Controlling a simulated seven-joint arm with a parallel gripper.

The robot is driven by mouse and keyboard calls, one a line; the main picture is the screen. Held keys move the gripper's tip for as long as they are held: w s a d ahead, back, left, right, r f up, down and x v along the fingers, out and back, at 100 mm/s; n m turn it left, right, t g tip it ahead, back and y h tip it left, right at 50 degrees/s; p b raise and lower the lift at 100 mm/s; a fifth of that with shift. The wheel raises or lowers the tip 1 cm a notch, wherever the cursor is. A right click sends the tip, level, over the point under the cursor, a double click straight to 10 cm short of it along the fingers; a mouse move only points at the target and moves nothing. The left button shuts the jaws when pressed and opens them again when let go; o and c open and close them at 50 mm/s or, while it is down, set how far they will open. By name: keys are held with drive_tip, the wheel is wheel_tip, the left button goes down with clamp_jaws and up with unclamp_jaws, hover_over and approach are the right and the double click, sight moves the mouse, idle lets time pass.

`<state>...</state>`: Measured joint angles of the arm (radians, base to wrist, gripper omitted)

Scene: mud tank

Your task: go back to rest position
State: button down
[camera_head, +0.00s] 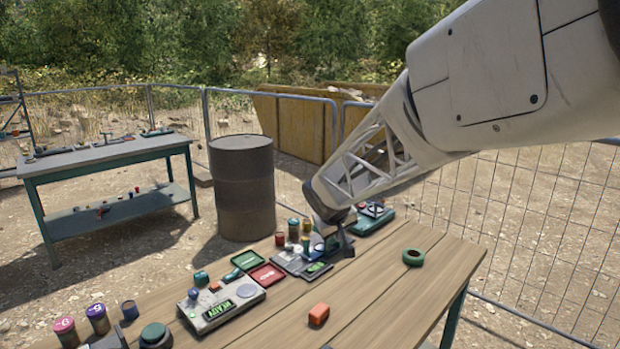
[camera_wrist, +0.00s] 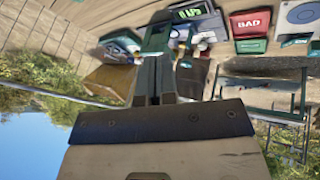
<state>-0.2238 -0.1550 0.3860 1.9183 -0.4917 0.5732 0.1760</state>
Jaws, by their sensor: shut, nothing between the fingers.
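My gripper (camera_head: 343,247) is at the end of my white arm, which reaches in from the upper right. It hangs low over the back part of the wooden table (camera_head: 375,290), beside a small device with a green display (camera_head: 316,267). In the wrist view my gripper (camera_wrist: 155,35) points up the picture, with its dark fingers together and nothing seen between them. I cannot tell whether the fingertips touch anything.
Near my gripper are several small cylinders (camera_head: 293,230), a red tray (camera_head: 267,275) and a green-topped box (camera_head: 372,214). An orange block (camera_head: 318,314) and a green ring (camera_head: 412,257) lie on otherwise clear table. A barrel (camera_head: 243,187) and fence (camera_head: 540,220) stand behind.

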drive_tip(key=s+d+r+m+g, duration=0.15)
drive_tip(key=s+d, duration=0.25)
drive_tip(key=s, duration=0.6)
drive_tip(key=s+d+r+m, duration=0.1)
drive_tip(key=s+d+r, duration=0.3)
drive_tip(key=s, duration=0.6)
drive_tip(key=s+d+f+m+g+y, duration=0.1)
drive_tip(key=s+f, duration=0.1)
drive_tip(key=s, duration=0.8)
drive_tip(key=s+d+f+m+g, duration=0.1)
drive_tip(key=s+d+f, duration=0.1)
drive_tip(key=s, duration=0.7)
drive_tip(key=shift+s+d+y, duration=0.25)
drive_tip(key=shift+s+y, duration=0.15)
